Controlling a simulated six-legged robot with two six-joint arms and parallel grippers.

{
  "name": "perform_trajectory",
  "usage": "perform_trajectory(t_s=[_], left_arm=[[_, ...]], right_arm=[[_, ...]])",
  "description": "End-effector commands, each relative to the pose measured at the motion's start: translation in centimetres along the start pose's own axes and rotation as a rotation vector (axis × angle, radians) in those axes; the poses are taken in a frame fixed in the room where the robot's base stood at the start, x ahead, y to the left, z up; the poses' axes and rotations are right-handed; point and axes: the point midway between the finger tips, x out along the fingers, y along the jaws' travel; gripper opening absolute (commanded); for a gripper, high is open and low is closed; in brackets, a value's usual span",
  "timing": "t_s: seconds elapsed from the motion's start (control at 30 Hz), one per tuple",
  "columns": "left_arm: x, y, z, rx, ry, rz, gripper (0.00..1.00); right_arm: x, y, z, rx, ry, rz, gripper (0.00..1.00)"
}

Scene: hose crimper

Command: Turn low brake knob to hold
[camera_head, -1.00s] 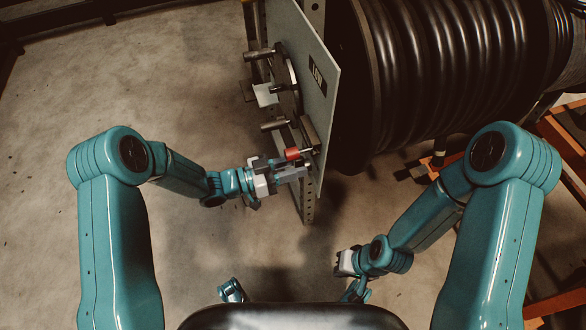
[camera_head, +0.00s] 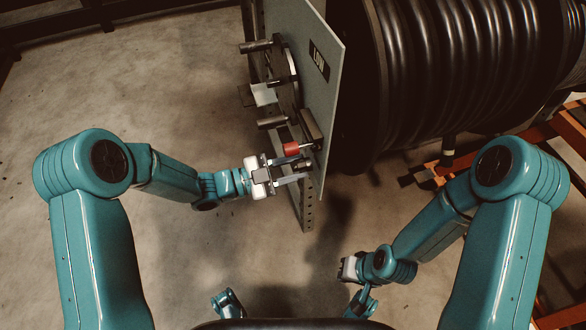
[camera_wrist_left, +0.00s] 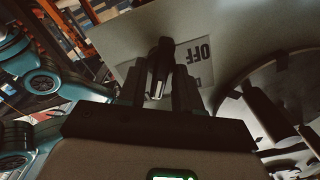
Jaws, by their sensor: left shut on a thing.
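The low brake knob (camera_wrist_left: 158,68) is a small dark knob on the grey panel (camera_head: 322,115). In the left wrist view it stands between my left gripper's fingers, in front of a plate reading OFF (camera_wrist_left: 193,55), whose lower lettering is partly hidden. In the head view my left gripper (camera_head: 299,171) is at the panel's lower edge, just below a red-tipped handle (camera_head: 291,148), and is shut on the knob. My right gripper (camera_head: 347,270) hangs low at the front, away from the panel; its fingers are too small to read.
A LOW label (camera_head: 319,61) is on the panel. Several dark handles (camera_head: 272,122) project left from it above my gripper. A large black hose reel (camera_head: 450,70) stands behind the panel. An orange frame (camera_head: 565,150) is at the right. The floor at left is clear.

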Motion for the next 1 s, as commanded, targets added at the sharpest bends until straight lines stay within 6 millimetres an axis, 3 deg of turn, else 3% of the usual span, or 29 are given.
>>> perform_trajectory(t_s=[0.5, 0.53, 1.0], left_arm=[[-0.03, 0.07, 0.04, 0.020, -0.002, 0.002, 0.03], [-0.03, 0.07, 0.05, 0.020, -0.002, 0.002, 0.40], [-0.15, -0.01, 0.00, 0.018, -0.001, 0.000, 0.41]], right_arm=[[0.19, 0.06, -0.14, -0.001, 0.005, 0.000, 0.00], [0.19, 0.06, -0.13, -0.001, 0.005, 0.000, 0.00], [0.12, 0.03, -0.11, -0.001, 0.004, 0.000, 0.00]])
